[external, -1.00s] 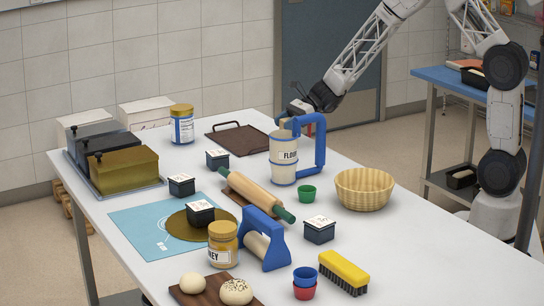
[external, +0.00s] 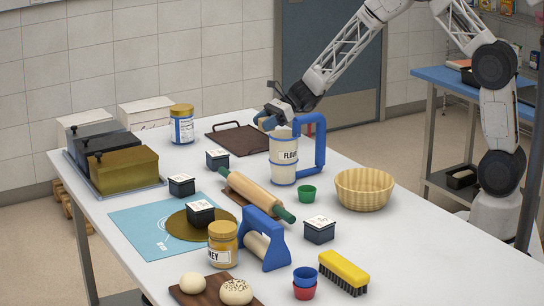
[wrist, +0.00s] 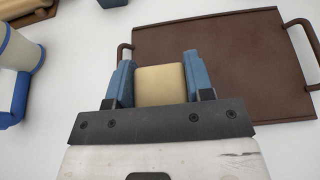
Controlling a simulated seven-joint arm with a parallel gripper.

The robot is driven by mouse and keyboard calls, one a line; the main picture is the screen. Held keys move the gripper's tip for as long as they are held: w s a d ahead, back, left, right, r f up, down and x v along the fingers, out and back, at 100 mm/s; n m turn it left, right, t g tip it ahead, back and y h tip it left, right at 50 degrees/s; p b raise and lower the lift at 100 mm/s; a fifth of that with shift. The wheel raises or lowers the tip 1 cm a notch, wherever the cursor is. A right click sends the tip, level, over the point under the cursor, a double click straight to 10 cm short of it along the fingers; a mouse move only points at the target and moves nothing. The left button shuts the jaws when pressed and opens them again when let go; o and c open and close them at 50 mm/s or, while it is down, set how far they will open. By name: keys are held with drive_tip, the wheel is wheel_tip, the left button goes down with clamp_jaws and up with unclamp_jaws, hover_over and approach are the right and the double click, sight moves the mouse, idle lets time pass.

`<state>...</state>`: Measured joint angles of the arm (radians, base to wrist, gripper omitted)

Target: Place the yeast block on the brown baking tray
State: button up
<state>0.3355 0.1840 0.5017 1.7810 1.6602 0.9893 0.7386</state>
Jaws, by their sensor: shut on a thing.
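My gripper (wrist: 160,82) is shut on the yeast block (wrist: 161,86), a pale tan block between the two blue fingers in the wrist view. The brown baking tray (wrist: 220,50), dark and flat with a handle at each end, lies just beyond and to the right of the fingers there. In the external view the tray (external: 232,142) lies at the far side of the table, and my gripper (external: 266,122) is above its right edge, behind the flour canister. The block's height over the tray is hard to judge. The block is not clearly visible in the external view.
A yellow-lidded jar (external: 182,127) stands left of the tray.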

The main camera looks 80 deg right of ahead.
hover_over(241, 140)
drive_tip(key=shift+f, duration=0.4)
drive_tip(key=shift+f, duration=1.75)
drive_tip(key=shift+f, duration=0.15)
drive_tip(key=o, duration=0.9)
drive_tip(key=shift+o, duration=0.2)
drive_tip(key=shift+r, duration=0.2)
drive_tip(key=v, duration=1.2)
drive_tip(key=shift+a, duration=0.1)
